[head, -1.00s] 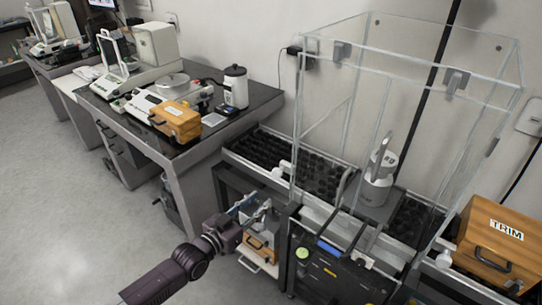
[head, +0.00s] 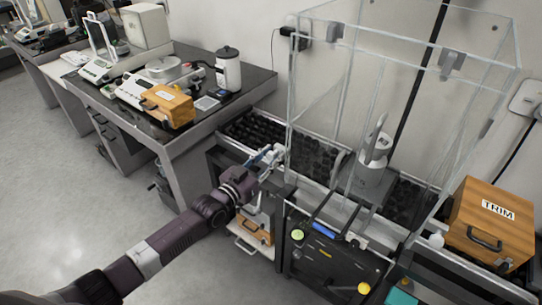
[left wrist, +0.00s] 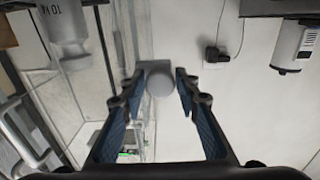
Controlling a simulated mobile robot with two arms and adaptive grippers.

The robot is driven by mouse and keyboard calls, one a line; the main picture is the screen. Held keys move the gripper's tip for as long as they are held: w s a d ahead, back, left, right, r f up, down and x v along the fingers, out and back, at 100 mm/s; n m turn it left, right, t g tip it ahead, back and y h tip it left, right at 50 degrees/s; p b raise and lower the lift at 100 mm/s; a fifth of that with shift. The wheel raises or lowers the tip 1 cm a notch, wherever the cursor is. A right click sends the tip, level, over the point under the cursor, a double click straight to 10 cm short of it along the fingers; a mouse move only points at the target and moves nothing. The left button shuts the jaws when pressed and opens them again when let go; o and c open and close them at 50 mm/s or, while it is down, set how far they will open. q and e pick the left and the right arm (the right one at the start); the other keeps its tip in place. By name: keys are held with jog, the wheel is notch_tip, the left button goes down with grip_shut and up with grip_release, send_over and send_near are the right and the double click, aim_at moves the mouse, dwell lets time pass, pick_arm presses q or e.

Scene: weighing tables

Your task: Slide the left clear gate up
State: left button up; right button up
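A tall clear enclosure stands over the bench at the right. Its left clear gate (head: 312,105) is see-through, so its exact edges are hard to tell. A pale round knob (left wrist: 160,83) on a grey block shows in the left wrist view, beside the clear panel edge. My left gripper (head: 272,154) is at the enclosure's lower left side, at the gate's knob. In the left wrist view my left gripper (left wrist: 158,78) is open, with its fingertips on either side of the knob and gaps visible. The gate appears down. My right gripper is not in view.
A wooden TRIM box (head: 493,225) is at the right. A black control panel (head: 328,262) is at the front. A dark table (head: 215,110) with balances and an orange box (head: 167,106) is at the left. Floor is open at left.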

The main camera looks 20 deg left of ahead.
pick_arm(q)
jog(key=shift+c, duration=0.5)
grip_shut()
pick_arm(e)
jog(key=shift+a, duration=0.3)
